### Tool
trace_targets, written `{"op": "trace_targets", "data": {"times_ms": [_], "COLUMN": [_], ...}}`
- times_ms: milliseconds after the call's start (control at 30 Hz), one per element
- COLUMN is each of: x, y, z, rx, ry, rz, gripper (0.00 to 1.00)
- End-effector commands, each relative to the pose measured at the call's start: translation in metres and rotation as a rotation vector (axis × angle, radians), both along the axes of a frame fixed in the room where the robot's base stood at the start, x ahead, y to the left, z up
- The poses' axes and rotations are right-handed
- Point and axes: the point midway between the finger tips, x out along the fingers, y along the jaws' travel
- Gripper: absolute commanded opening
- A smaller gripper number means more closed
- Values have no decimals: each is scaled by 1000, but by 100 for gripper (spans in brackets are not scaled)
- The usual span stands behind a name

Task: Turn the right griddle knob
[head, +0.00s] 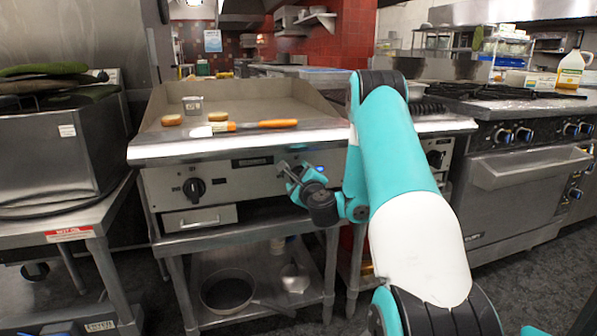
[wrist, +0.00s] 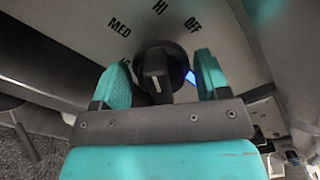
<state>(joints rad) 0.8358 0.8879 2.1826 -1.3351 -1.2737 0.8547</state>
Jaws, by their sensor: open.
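The griddle (head: 235,148) stands in the middle of the head view, with its left knob (head: 194,189) in plain sight on the front panel. My gripper (head: 291,176) is at the right part of that panel and hides the right knob there. In the wrist view the right knob (wrist: 157,72) is black and round with a raised grip bar. It lies between the two teal fingers of my gripper (wrist: 163,80), which are open with a gap on either side. The labels OFF, HI and MED show around the knob. The bar's exact pointing is hard to tell.
A spatula (head: 265,124), buns (head: 172,120) and a small metal container (head: 193,105) are on the griddle top. A pan (head: 228,291) is on the shelf below. A stove (head: 525,135) stands at the right, and a steel table (head: 45,215) at the left.

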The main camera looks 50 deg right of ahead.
Motion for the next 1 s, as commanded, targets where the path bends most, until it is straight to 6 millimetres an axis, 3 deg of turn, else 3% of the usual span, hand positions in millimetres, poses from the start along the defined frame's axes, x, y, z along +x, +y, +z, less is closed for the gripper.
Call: {"op": "trace_targets", "data": {"times_ms": [200, 333, 667, 1000], "x": [0, 0, -1, -1], "y": [0, 0, -1, 0], "z": [-1, -1, -2, -4], "rx": [0, 0, -29, -213], "ry": [0, 0, 20, 132], "rz": [0, 0, -2, -2], "gripper": [69, 40, 40, 40]}}
